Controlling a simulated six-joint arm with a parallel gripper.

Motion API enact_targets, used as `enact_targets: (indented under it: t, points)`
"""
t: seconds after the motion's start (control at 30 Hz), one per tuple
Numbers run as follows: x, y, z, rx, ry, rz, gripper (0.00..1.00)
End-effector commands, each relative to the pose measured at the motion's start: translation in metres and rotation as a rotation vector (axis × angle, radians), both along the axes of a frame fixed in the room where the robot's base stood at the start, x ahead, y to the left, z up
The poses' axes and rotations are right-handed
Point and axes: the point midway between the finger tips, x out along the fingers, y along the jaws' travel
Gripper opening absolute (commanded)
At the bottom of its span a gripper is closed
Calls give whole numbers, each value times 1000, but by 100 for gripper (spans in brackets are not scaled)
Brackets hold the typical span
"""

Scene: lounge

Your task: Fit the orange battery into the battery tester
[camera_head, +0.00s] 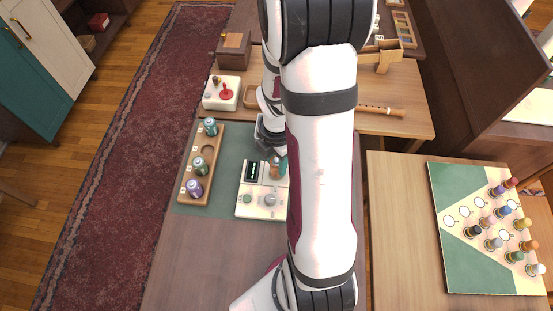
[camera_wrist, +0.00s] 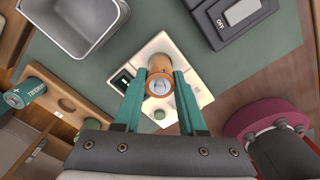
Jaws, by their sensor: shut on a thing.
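The orange battery (camera_wrist: 160,66) is between the teal fingers of my gripper (camera_wrist: 163,86) in the wrist view, seen end-on with a grey metal end. My gripper is shut on it. The battery tester (camera_wrist: 200,92) is a white box below it, with a dark screen and a green button. In the head view the tester (camera_head: 246,207) lies on the green mat, and the orange battery (camera_head: 275,168) shows at its upper part, beside a teal finger of my gripper (camera_head: 279,167). My arm covers the tester's right side. The battery hides the tester's socket; I cannot tell whether they touch.
A wooden rack (camera_head: 190,183) left of the tester holds teal, green and purple batteries and has an empty hole. A grey metal bin (camera_wrist: 75,42) and a dark box marked OFF (camera_wrist: 225,35) are nearby. The table front (camera_head: 190,245) is clear.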

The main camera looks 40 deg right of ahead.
Motion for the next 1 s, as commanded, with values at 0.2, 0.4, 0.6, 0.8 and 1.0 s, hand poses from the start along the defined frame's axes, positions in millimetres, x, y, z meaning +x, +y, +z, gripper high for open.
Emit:
enact_targets:
  t: [0.2,0.4,0.6,0.8,1.0]
  points:
    - [0,0,0,0,0,0,0]
    - [0,0,-1,0,1,0,0]
    - [0,0,-6,1,2,0,0]
    - [0,0,-11,1,1,0,0]
    - [0,0,-16,0,1,0,0]
